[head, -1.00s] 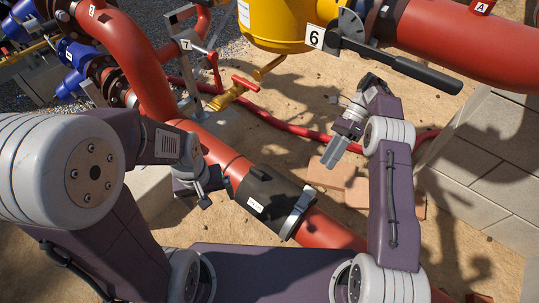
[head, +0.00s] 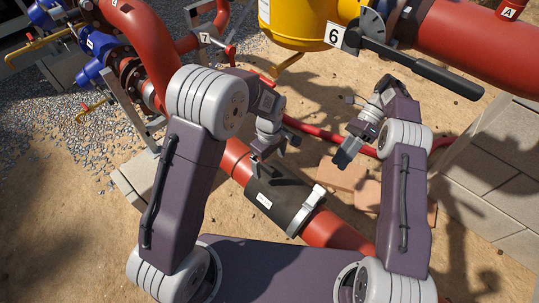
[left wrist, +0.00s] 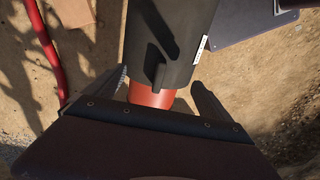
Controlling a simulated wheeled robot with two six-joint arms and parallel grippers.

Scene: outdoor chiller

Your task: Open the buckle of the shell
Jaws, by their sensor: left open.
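The shell (head: 272,193) is a black sleeve around a red pipe, with a white label. A pale clamp-like piece (head: 308,206), perhaps the buckle, sits at its right end in the head view. My left gripper (head: 274,147) is open and empty above the shell's upper-left end. In the left wrist view the shell (left wrist: 190,45) carries a dark raised bar and block (left wrist: 156,66); the open fingers (left wrist: 158,77) appear on either side of the shell's end. Contact cannot be told. My right gripper (head: 346,151) is above the ground, right of the shell; its jaw gap is unclear.
A yellow vessel (head: 292,22) with tag 6 and a black lever (head: 425,70) stands beyond my arms. A thin red pipe (head: 322,138) runs behind the grippers. Bricks (head: 345,175) lie on the sand, and a block wall (head: 490,165) stands at right.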

